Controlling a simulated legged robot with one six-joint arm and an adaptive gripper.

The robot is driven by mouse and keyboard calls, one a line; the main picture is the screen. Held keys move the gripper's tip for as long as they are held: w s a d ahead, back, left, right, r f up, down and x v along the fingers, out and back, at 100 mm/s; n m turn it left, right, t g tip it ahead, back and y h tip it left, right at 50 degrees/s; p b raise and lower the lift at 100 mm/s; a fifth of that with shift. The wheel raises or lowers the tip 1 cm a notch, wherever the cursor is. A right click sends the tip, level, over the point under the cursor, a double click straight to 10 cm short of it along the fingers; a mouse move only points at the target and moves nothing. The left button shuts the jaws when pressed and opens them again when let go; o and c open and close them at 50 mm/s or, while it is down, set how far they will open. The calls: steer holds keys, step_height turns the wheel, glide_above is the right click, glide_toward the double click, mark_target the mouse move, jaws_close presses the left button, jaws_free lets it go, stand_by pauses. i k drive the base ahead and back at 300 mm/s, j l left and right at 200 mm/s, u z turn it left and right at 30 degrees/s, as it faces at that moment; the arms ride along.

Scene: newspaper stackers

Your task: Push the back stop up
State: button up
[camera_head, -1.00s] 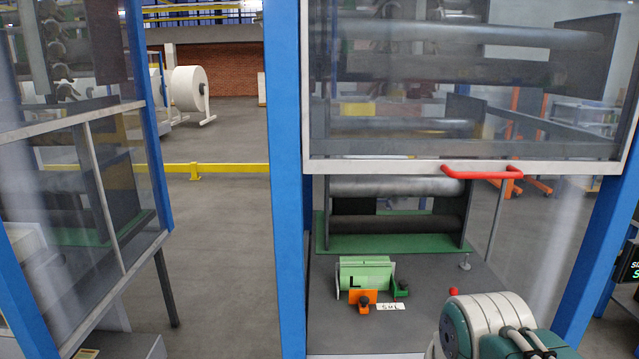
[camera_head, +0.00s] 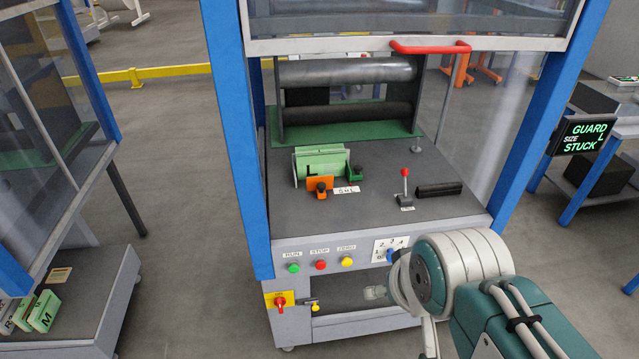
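A green block marked L (camera_head: 308,165) stands on the grey machine deck, with a thin upright green plate along its back. An orange piece with a black knob (camera_head: 319,188) sits at its front, and a small green piece with a black knob (camera_head: 354,173) is at its right. None is labelled as the back stop, so I cannot tell which part it is. My teal and white arm fills the lower right. My gripper is not clearly made out; only pale parts show past the wrist, low in front of the machine, apart from the block.
The raised guard has a red handle (camera_head: 430,48). A red-tipped lever (camera_head: 405,185) and a black bar (camera_head: 438,189) are on the deck's right. Buttons (camera_head: 320,265) line the front. A screen (camera_head: 582,135) reads GUARD STUCK, SIZE L. Blue posts flank the deck.

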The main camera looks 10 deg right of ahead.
mark_target(318, 185)
steer(key=i+j, duration=0.1)
steer(key=i, duration=0.8)
